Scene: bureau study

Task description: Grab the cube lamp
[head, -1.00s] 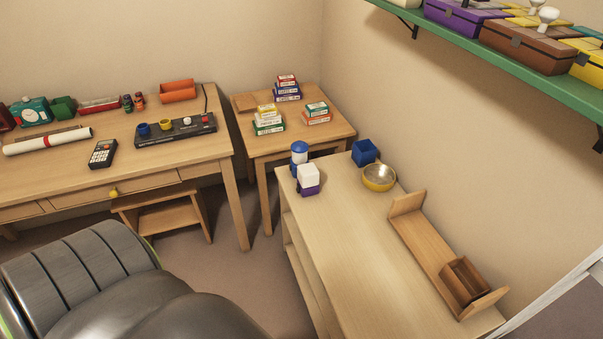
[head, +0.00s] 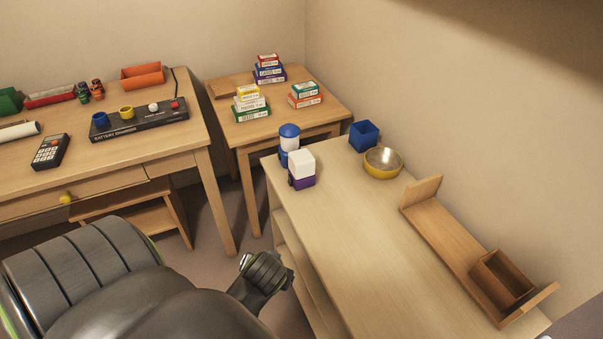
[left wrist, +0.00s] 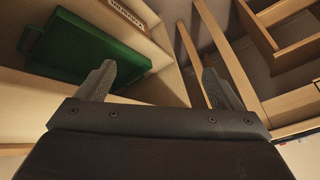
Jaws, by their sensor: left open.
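My right gripper is not in view.
A blue open box (head: 364,135), a yellow bowl (head: 383,163) and a wooden rack (head: 450,245) stand along the wall side. The unit's near top is clear. In the left wrist view a green case (left wrist: 85,50) lies on a shelf. A desk (head: 115,150) stands left.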

